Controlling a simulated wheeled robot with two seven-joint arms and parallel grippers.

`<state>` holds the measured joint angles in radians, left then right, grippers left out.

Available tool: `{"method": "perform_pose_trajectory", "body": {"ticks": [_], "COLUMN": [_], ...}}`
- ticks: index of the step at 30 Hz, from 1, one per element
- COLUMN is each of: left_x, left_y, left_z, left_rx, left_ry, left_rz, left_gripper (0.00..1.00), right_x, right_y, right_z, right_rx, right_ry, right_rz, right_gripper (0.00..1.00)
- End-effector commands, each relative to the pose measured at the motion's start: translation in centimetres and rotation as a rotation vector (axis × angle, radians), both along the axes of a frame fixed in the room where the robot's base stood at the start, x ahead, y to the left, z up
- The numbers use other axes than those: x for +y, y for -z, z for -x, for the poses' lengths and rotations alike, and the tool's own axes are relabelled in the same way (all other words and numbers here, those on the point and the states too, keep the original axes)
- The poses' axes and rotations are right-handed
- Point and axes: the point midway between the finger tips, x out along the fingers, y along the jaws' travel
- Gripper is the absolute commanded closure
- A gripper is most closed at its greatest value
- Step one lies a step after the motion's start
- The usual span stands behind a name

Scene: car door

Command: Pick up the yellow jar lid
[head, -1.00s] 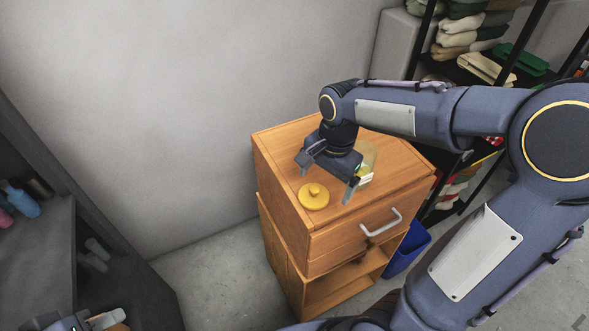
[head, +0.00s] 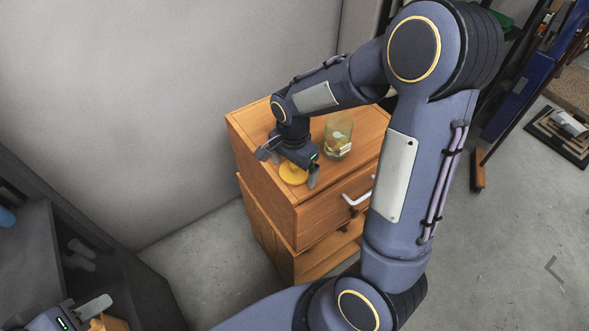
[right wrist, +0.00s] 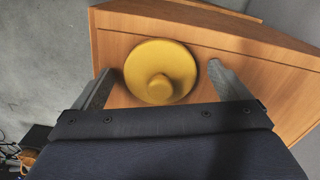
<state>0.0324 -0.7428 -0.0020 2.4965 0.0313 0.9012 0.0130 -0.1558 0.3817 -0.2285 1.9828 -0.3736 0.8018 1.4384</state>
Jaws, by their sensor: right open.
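The yellow jar lid (head: 293,174) lies on the top of the wooden cabinet (head: 365,150), its round knob facing up. It also shows in the right wrist view (right wrist: 160,72), between the two fingers. My right gripper (head: 287,168) is open above the lid, with one finger on each side of it, and hides part of it in the head view. I cannot tell how high the fingertips are over the cabinet top. My left gripper (head: 88,315) is at the lower left corner, partly cut off, away from the cabinet; its fingers are not clear.
A greenish glass jar (head: 338,137) stands on the cabinet top, right of my right gripper. The cabinet's drawer handle (head: 357,192) sticks out at the front. A grey wall is behind. A dark shelf unit (head: 60,240) stands at the left.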

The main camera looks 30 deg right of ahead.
Motion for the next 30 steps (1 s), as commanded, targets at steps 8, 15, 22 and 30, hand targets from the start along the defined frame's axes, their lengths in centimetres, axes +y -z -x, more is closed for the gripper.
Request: {"method": "perform_pose_trajectory", "body": {"ticks": [8,15,22,30], "left_x": [0.0,0.0,0.0,0.0], "left_y": [0.0,0.0,0.0,0.0], "left_z": [0.0,0.0,0.0,0.0], "left_rx": [0.0,0.0,0.0,0.0], "left_ry": [0.0,0.0,0.0,0.0], "left_rz": [0.0,0.0,0.0,0.0], "left_gripper": [0.64,0.64,0.64,0.64], "right_x": [0.0,0.0,0.0,0.0], "right_y": [0.0,-0.1,-0.2,-3.1], "right_z": [0.0,0.0,0.0,-0.1], "right_rx": [0.0,-0.001,-0.002,-0.007], "right_ry": [0.0,0.0,0.0,0.0], "right_rz": [0.0,0.0,-0.001,-0.001], "right_gripper": [0.28,0.52,0.52,0.52]}}
